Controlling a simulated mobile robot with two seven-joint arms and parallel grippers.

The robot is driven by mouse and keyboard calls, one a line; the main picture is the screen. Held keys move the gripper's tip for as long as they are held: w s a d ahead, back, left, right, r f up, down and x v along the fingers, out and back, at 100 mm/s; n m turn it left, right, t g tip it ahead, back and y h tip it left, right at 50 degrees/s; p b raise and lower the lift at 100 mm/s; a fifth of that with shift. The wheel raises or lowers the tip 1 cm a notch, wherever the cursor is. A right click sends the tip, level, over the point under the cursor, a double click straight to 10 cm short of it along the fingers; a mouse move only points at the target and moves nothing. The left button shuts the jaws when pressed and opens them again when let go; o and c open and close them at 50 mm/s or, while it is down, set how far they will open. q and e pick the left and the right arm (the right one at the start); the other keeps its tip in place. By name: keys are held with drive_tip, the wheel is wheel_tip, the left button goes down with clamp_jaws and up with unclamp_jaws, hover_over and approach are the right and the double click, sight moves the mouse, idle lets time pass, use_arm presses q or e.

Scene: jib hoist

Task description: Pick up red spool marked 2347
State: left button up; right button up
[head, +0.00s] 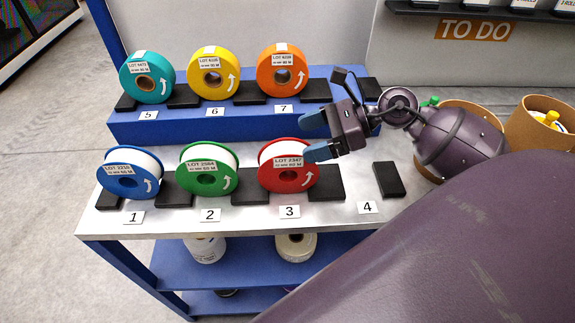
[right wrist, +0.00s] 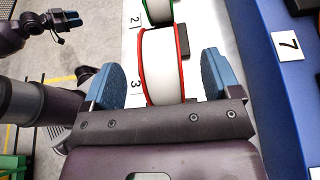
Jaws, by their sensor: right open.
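The red spool (head: 288,178) has red flanges, a white winding and a label reading LOT 2347. It stands upright on the silver bench above card 3. My right gripper (head: 317,136) is open and empty, at the spool's upper right in the head view. In the right wrist view the spool (right wrist: 160,62) shows ahead, between the lines of the two spread blue fingers (right wrist: 160,84), with a gap on both sides. My left gripper (right wrist: 66,20) appears small at the top left of the right wrist view; its opening is unclear.
A green spool (head: 207,180) and a blue spool (head: 130,184) stand left of the red one. Teal, yellow and orange (head: 283,82) spools stand on the raised blue shelf (head: 190,122) behind. Slot 4 (head: 388,180) is empty. Brown round containers (head: 540,125) stand at right.

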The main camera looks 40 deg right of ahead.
sight(290, 146)
drive_tip(key=shift+x, duration=2.7)
drive_tip(key=shift+s+f, duration=0.1)
drive_tip(key=shift+s, duration=0.1)
drive_tip(key=shift+c, duration=0.2)
clamp_jaws()
